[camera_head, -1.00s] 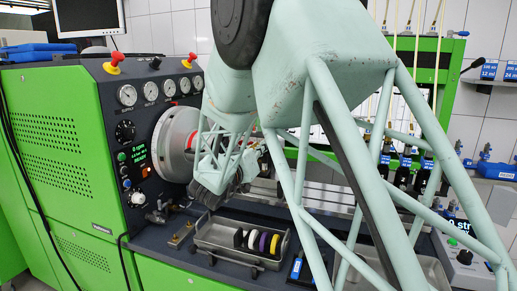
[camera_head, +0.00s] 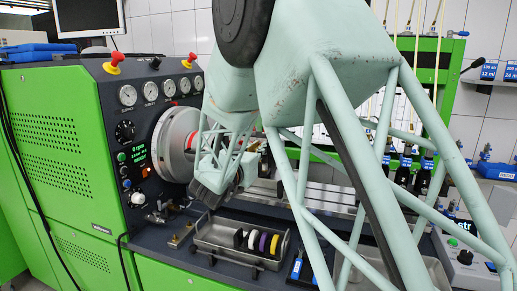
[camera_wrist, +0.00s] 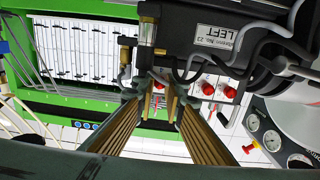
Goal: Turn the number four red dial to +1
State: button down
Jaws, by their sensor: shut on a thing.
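My gripper (camera_head: 207,194) is beside the round chuck of the green test bench in the head view, and my own arm hides much of the area behind it. In the wrist view, its two ribbed brown fingers (camera_wrist: 160,108) close in on a small red dial (camera_wrist: 160,84) under the dark block marked LEFT. The fingertips cover part of this dial, and I cannot read its number or setting. Other red dials (camera_wrist: 207,88) sit just to the right, outside the fingers.
The grey chuck (camera_head: 172,144) is close left of my gripper. A metal tray (camera_head: 222,238) with several coloured rings lies below it. Black hoses and a cable (camera_wrist: 290,65) run near the block in the wrist view. Gauges (camera_wrist: 270,140) are at the lower right there.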

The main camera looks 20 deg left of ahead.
jog(key=c, duration=2.7)
grip_release()
jog(key=shift+s, duration=0.1)
jog(key=shift+s+r, duration=0.1)
jog(key=shift+s, duration=3.8)
